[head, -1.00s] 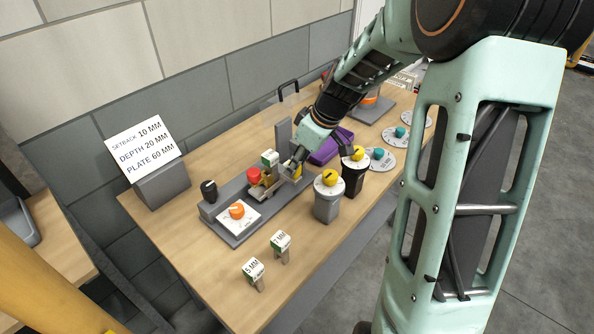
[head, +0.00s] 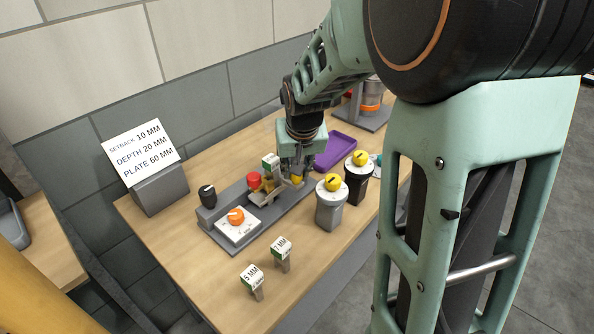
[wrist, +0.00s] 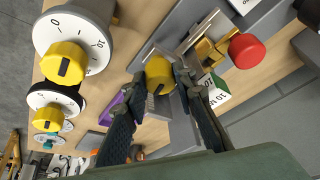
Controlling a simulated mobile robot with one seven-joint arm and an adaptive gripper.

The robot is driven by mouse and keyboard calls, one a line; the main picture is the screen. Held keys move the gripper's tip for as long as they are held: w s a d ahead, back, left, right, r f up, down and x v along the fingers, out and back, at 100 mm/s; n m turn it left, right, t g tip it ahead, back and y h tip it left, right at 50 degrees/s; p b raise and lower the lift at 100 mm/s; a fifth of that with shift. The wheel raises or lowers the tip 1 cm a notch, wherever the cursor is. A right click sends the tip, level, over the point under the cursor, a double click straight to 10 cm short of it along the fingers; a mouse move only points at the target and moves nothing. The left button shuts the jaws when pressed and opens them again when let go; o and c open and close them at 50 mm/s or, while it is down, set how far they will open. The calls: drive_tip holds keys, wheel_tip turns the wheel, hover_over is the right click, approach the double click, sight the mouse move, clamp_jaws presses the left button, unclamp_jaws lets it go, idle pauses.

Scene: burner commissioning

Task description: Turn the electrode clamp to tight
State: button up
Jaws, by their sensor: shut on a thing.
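The electrode clamp knob (wrist: 159,72) is yellow with a dark pointer line and sits on the grey fixture. In the wrist view my gripper (wrist: 160,82) has a finger on each side of it and is shut on it. In the head view my gripper (head: 297,172) reaches down at the fixture's far end, and only a bit of the yellow knob (head: 296,181) shows beneath it. I cannot read any tight mark by the knob. A brass piece (wrist: 206,48) and a green-and-white 10 MM gauge (wrist: 214,92) sit on the fixture close by.
The fixture base (head: 270,214) also carries a red knob (head: 254,180), a black knob (head: 207,195) and an orange dial (head: 236,215). Two grey and black canisters with yellow knobs (head: 332,183) stand right. A purple tray (head: 335,150) lies behind.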

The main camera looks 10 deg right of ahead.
drive_tip(key=shift+a+m+h+b, duration=0.15)
drive_tip(key=shift+m+h+b, duration=0.45)
drive_tip(key=shift+m, duration=0.5)
drive_tip(key=o, duration=1.2)
drive_tip(key=shift+c, duration=0.2)
drive_tip(key=d+v, duration=0.1)
drive_tip(key=v, duration=0.6)
drive_tip(key=shift+a+r, duration=0.3)
drive_tip(key=shift+a, duration=0.15)
